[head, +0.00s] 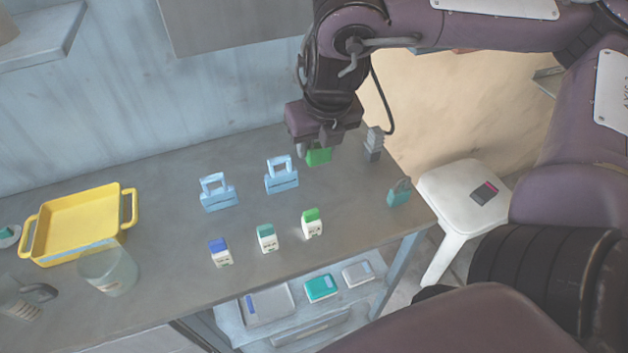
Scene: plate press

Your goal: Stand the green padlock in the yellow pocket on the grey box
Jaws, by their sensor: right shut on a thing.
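My right gripper (316,143) is over the back right part of the workbench, fingers pointing down. It is shut on the green padlock (319,157), whose lower green body shows below the fingers. The padlock's upper part is hidden by the gripper. I cannot tell whether the padlock touches the bench. I cannot make out a grey box with a yellow pocket in this view. My left gripper is not in view.
The workbench (170,240) holds two pale blue padlock-shaped pieces (219,195), a teal padlock (398,195), several small white bottles with coloured caps (312,224), a grey stacked piece (373,146), a yellow tray (130,212) and a clear jar (108,273). A white stool (450,190) stands right.

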